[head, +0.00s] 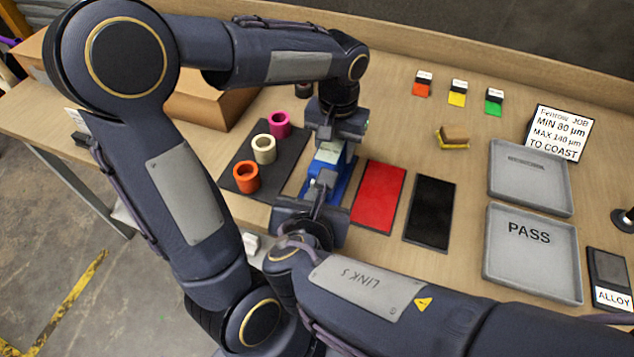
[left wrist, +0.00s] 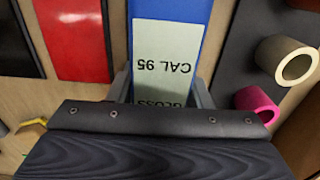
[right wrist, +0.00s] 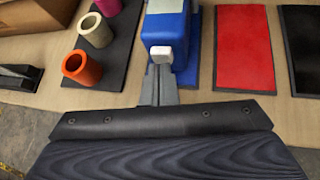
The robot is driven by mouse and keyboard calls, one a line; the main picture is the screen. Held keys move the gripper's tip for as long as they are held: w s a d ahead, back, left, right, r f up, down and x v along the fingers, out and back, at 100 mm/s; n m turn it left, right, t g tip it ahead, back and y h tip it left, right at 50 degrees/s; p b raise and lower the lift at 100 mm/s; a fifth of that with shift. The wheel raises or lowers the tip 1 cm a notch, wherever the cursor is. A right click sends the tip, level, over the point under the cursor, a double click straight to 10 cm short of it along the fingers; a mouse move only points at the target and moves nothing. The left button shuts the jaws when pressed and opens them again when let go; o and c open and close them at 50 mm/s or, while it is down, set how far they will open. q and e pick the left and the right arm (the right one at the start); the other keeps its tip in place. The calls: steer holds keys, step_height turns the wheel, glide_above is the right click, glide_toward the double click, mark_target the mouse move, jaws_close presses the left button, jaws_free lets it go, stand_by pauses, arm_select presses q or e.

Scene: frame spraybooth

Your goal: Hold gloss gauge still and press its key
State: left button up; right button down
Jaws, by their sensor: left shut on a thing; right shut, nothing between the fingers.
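The gloss gauge (head: 331,155) is a blue box with a pale label on top, standing on a blue mat (head: 343,190). In the left wrist view its label (left wrist: 165,62) reads "CAL 95" and "GLOSS". My left gripper (head: 334,138) is shut on the gauge from its far end, one finger on each side. The key is a white block (right wrist: 162,54) on the gauge's near end in the right wrist view. My right gripper (right wrist: 158,82) is shut and empty, its tips at or just in front of the key; I cannot tell whether they touch.
A dark mat (head: 228,172) with magenta, cream and orange rings lies left of the gauge. A red panel (head: 379,197) and a black panel (head: 430,212) lie to its right. Grey trays (head: 487,262) stand farther right. A cardboard box (head: 205,105) is behind my left arm.

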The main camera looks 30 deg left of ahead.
arm_select(q)
steer(key=shift+s+f, duration=0.15)
steer(key=shift+f, duration=0.05)
arm_select(e)
steer(key=shift+w+a, duration=0.1)
steer(key=shift+w, duration=0.35)
stand_by(0.4)
steer(key=shift+s+d, duration=0.2)
steer(key=shift+s, duration=0.6)
steer(key=shift+s+d, duration=0.15)
steer(key=shift+s, duration=0.7)
steer(key=shift+s+d, duration=0.2)
steer(key=shift+s, duration=0.7)
